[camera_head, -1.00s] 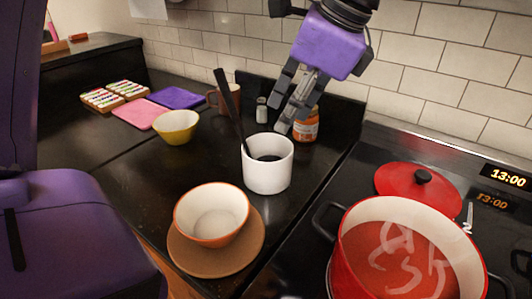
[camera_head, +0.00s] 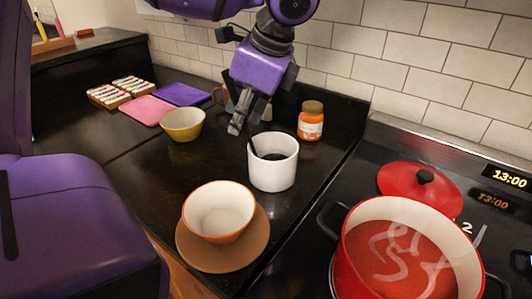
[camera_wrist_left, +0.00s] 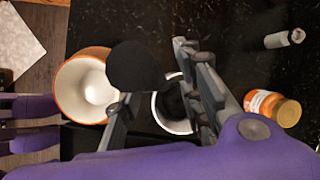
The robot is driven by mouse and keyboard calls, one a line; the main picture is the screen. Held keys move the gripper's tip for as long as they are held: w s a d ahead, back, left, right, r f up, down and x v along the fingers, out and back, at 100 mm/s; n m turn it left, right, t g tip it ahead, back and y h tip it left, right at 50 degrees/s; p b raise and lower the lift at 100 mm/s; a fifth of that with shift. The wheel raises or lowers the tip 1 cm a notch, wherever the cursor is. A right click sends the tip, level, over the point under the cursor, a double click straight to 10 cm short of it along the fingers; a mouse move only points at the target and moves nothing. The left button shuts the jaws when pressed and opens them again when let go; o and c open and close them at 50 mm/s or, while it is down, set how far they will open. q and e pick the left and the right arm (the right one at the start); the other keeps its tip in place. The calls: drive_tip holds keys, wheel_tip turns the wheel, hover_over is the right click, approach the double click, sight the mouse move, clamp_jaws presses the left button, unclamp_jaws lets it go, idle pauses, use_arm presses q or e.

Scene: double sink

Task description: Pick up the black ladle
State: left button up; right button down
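The black ladle (camera_head: 251,148) stands tilted in the white cylindrical holder (camera_head: 274,178) on the black counter. Only the lower part of its handle shows in the head view; my left gripper hides the upper part. My left gripper (camera_head: 246,118) is above and slightly left of the holder, fingers pointing down, at the handle. In the left wrist view, the left gripper's fingers (camera_wrist_left: 158,98) are spread apart. Contact cannot be told. My right gripper is not in view.
An orange-white bowl (camera_head: 218,212) on a brown plate (camera_head: 255,250) stands in front of the holder. An orange-labelled jar (camera_head: 311,122) is behind right, a yellow bowl (camera_head: 182,125) behind left. A red pot (camera_head: 350,277) and red lid (camera_head: 405,184) occupy the stove.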

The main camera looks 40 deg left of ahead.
use_arm(q)
drive_tip(key=shift+f, duration=0.4)
idle(0.5)
clamp_jaws()
